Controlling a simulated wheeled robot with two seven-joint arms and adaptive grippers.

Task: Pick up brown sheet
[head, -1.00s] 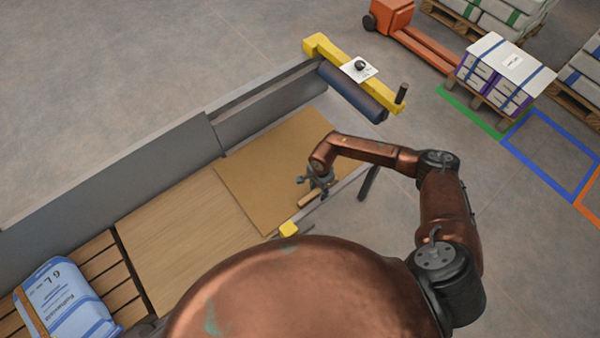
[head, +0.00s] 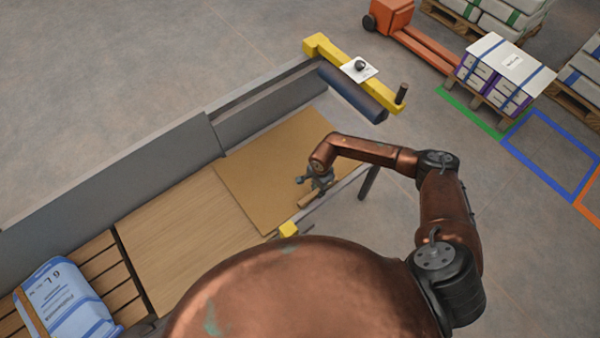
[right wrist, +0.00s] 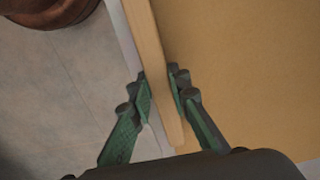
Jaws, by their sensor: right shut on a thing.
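The brown sheet (head: 265,170) lies flat on the bench, beyond the paler wooden board. My right gripper (head: 316,187) is at its near right edge in the head view. In the right wrist view, the two green-grey fingers (right wrist: 162,92) are shut on a narrow tan strip (right wrist: 153,55) along the edge of the brown sheet (right wrist: 245,70). The sheet's broad face fills the right of that view. My arm covers part of the sheet's right edge in the head view. My left gripper is not in view.
A grey side wall (head: 110,178) runs along the far side of the bench. A yellow bar with a dark roller (head: 352,94) stands at the bench's far end. A blue and white sack (head: 62,298) lies on slats at lower left.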

